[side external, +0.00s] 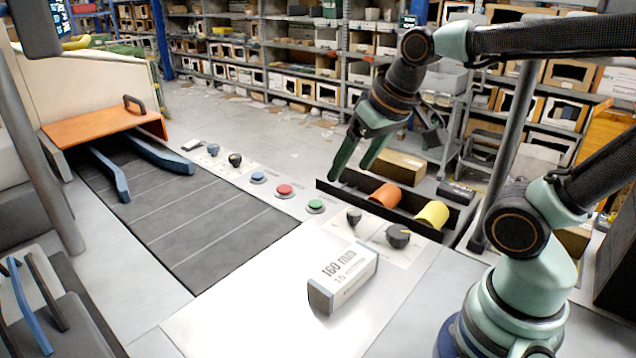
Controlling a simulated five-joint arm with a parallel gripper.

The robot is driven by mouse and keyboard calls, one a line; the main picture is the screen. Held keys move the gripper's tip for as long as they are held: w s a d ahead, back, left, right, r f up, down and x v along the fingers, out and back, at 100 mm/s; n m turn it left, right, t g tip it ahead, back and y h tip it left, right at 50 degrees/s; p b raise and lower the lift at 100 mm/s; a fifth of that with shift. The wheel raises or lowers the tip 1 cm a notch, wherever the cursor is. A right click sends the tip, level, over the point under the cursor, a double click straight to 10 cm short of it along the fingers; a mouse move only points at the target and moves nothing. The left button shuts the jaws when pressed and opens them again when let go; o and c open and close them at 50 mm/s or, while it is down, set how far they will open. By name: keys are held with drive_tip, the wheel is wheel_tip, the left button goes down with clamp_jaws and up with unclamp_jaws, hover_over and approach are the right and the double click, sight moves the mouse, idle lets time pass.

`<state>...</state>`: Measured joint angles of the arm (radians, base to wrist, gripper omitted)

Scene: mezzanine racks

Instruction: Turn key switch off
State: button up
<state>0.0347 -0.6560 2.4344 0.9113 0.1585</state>
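A control strip runs along the worktop with several controls. Two small dark knob-like switches stand at its far end, one bluish-grey (213,150) and one black (235,160). Nearer are a small dark knob (353,216) and a larger dark round knob (398,236) on pale plates. I cannot tell which of these is the key switch, or how it is turned. My gripper (350,172) points down above the black tray's left end, with its green fingers apart and nothing seen between them. It appears above the controls, touching none.
Blue (258,177), red (284,190) and green (315,206) buttons line the strip. A black tray (330,190) holds orange and yellow cylinders. A white box (343,278) lies in front. A dark belt (190,225) with blue rails and an orange-topped hood (100,128) is left.

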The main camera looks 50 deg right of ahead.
drive_tip(key=w+d+f+m+g, duration=0.3)
drive_tip(key=w+d+m, duration=0.45)
drive_tip(key=m, duration=0.55)
drive_tip(key=m+g, duration=0.2)
drive_tip(key=m, duration=1)
approach(354, 211)
wheel_tip(354, 211, down, 9)
drive_tip(key=shift+w+d+r, duration=0.1)
drive_tip(key=shift+d, duration=0.1)
clamp_jaws()
